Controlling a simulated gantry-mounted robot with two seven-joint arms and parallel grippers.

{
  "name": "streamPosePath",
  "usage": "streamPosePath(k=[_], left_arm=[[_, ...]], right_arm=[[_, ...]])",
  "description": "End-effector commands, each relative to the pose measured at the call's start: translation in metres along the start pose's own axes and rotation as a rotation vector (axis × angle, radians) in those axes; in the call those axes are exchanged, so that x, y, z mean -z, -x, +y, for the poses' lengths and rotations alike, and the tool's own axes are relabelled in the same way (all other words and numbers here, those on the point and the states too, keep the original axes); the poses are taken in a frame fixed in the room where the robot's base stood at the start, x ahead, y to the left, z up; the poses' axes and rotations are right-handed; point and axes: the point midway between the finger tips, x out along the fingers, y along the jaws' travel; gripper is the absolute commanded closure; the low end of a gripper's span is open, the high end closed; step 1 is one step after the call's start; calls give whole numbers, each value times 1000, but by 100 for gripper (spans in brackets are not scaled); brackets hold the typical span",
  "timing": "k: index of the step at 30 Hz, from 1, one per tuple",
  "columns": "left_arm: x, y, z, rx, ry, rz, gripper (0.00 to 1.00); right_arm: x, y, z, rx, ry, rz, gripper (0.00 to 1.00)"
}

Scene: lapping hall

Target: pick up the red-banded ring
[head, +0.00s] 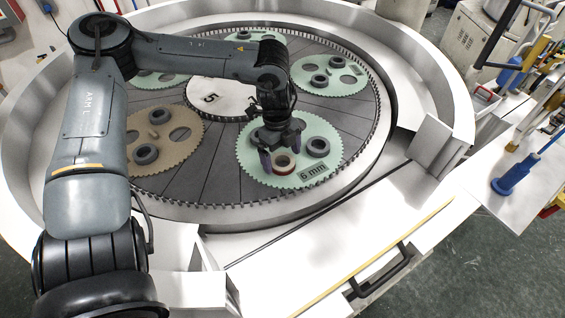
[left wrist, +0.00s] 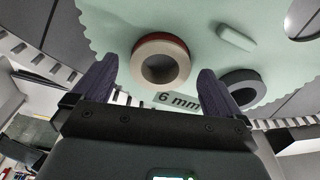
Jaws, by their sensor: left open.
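The red-banded ring (head: 285,172) lies on the pale green toothed disc (head: 250,148), close to the disc's near edge and left of a "6 mm" label. It has a pale top face, a red band round its side and an open hole. In the left wrist view the red-banded ring (left wrist: 141,62) shows ahead of and between the two finger tips, with a gap on each side. My left gripper (head: 281,153) is open and empty, pointing down beside the ring. It also shows in the left wrist view (left wrist: 157,68). My right gripper is not in view.
A dark grey ring (head: 318,153) sits just right of the red-banded ring; it shows in the left wrist view (left wrist: 255,94) near the right finger. A brown disc (head: 180,150) with another grey ring (head: 146,160) lies left. A raised metal rim (head: 340,190) encloses the plate.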

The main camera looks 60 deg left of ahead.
Motion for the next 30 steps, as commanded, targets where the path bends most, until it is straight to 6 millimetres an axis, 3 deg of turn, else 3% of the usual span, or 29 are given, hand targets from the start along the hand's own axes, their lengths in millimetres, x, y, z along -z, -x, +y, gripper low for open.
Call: streamPosePath(k=[4, 11, 24, 30], left_arm=[[0, -11, 0, -1, 1, 0, 0], [0, -12, 0, 1, 1, 0, 0], [0, -11, 0, 0, 1, 0, 64], [0, -11, 0, 1, 0, 1, 66]], right_arm=[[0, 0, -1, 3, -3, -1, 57], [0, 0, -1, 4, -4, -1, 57], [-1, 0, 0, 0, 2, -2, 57], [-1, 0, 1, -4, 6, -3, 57]])
